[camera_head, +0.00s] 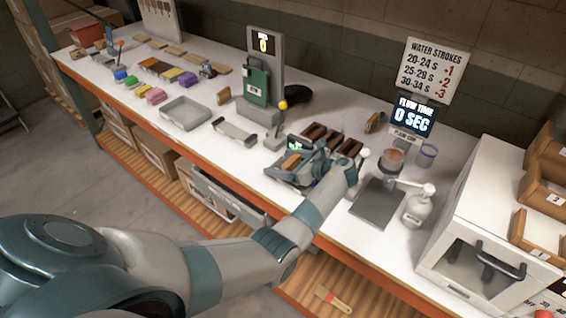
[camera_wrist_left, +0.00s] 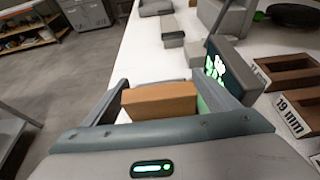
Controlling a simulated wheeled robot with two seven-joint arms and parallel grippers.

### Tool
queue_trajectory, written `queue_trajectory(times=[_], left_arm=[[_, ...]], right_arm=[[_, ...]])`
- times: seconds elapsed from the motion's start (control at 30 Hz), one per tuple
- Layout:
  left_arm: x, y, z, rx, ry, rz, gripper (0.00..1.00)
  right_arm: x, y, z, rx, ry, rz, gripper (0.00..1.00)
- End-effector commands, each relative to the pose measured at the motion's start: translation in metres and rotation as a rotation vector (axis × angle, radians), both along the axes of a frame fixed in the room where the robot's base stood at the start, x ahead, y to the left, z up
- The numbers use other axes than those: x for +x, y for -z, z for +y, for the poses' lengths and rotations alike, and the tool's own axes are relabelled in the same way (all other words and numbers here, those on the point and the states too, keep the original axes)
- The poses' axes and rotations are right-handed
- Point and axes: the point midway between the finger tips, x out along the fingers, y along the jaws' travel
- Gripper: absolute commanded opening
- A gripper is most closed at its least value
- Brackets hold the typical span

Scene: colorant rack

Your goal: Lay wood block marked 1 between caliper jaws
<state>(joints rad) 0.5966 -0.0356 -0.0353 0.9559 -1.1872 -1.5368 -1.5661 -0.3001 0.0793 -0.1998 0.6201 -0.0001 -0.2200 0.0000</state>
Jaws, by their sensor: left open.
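A small orange-brown wood block (camera_head: 291,161) lies at the grey caliper (camera_head: 296,143), whose dark display has green digits. Any mark on the block cannot be read. My left gripper (camera_head: 317,164) is at the caliper, just right of the block, with the arm reaching in from the lower left. In the left wrist view the block (camera_wrist_left: 160,100) lies between the open fingers (camera_wrist_left: 160,88), and the caliper display (camera_wrist_left: 215,68) stands just beyond the right finger. Contact with the fingers and the jaws' exact position around the block cannot be told. My right gripper is out of view.
Brown slotted holders (camera_head: 328,137), one labelled 19 mm in the left wrist view (camera_wrist_left: 292,115), stand behind the caliper. A lever with a yellow knob (camera_head: 282,105) is at its left. The table's orange front edge is close.

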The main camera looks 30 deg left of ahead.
Motion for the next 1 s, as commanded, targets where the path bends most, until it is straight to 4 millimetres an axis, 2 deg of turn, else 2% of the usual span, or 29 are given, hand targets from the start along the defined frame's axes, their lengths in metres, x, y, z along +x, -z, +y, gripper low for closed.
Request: queue_trajectory(times=[0.13, 0.37, 0.8, 1.0], left_arm=[[0.000, -0.005, 0.000, 0.000, 0.000, -0.001, 0.81], [-0.001, -0.011, -0.016, -0.001, 0.003, 0.002, 0.81], [-0.007, -0.008, -0.097, -0.001, 0.003, 0.002, 0.81], [-0.009, -0.007, -0.122, 0.000, 0.002, 0.001, 0.81]], right_arm=[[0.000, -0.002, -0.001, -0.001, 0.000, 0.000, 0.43], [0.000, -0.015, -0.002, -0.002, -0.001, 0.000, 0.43], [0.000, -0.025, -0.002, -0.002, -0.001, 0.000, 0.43], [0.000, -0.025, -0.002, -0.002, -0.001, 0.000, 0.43]])
